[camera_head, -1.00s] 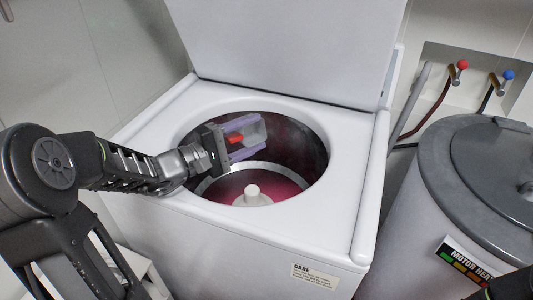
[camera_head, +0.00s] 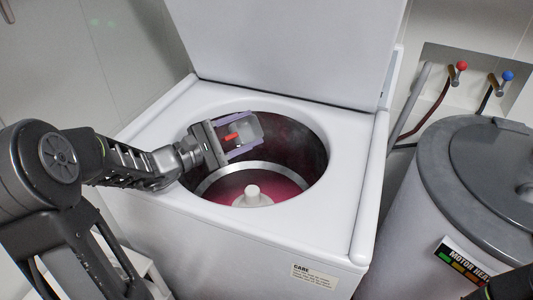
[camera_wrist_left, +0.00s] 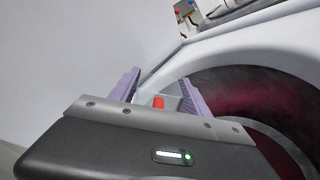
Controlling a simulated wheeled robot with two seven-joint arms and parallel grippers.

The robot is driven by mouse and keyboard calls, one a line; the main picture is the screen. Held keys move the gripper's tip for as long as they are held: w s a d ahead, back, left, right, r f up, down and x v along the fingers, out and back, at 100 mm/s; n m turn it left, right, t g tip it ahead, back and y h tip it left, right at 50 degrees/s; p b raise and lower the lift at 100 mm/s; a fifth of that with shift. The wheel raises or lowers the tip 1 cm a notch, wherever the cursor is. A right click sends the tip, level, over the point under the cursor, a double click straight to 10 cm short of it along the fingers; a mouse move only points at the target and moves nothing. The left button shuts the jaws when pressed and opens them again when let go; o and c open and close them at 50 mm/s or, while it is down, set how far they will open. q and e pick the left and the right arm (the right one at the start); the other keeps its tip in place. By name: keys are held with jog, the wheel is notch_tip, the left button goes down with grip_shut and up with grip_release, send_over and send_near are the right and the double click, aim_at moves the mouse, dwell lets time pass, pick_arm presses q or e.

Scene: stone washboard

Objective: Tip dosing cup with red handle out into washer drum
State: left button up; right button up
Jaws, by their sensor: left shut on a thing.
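The dosing cup (camera_head: 250,128) is pale grey with a red handle (camera_head: 232,137). My left gripper (camera_head: 238,134) is shut on it, with purple fingers on either side of the red handle. Gripper and cup are over the opening of the washer drum (camera_head: 300,150), towards its left and back, with the cup tilted. In the left wrist view the red handle (camera_wrist_left: 158,103) and a pale bit of the cup (camera_wrist_left: 172,103) show between the fingers. The gripper body hides the rest. I cannot see the cup's contents.
The washer's lid (camera_head: 290,45) stands open behind the drum. A white agitator post (camera_head: 252,193) rises from the drum's reddish floor. A grey lidded tank (camera_head: 430,220) stands to the right. Red (camera_head: 461,66) and blue (camera_head: 509,75) taps are on the wall.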

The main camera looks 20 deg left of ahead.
pick_arm(q)
jog(key=shift+s+a+n, duration=0.4)
jog(key=shift+s+a, duration=0.05)
jog(key=shift+s, duration=0.05)
jog(key=shift+w+a+f+n+p, duration=0.1)
jog(key=shift+w+a+n+p, duration=0.1)
jog(key=shift+n+p, duration=0.4)
jog(key=shift+w+a+f+n, duration=0.25)
jog(key=shift+w+a+n, duration=0.15)
jog(key=shift+a+n, duration=0.25)
jog(key=a+n+p, duration=0.1)
jog(key=w+r+n+p, duration=0.1)
jog(key=shift+w+a+r+p, duration=0.1)
jog(key=shift+a+r+p, duration=0.2)
jog(key=shift+a, duration=0.1)
jog(key=shift+w+a+f+n+p, duration=0.2)
jog(key=shift+w+a+f+n, duration=0.1)
jog(key=shift+a+n, duration=0.3)
jog(key=shift+w+a+f+n+p, duration=0.3)
jog(key=shift+a+n, duration=0.1)
jog(key=shift+n, duration=0.45)
jog(key=shift+w+a+f+n+p, duration=0.15)
jog(key=shift+w+a+f+n, duration=0.15)
jog(key=shift+a+n, duration=0.3)
jog(key=shift+d, duration=0.1)
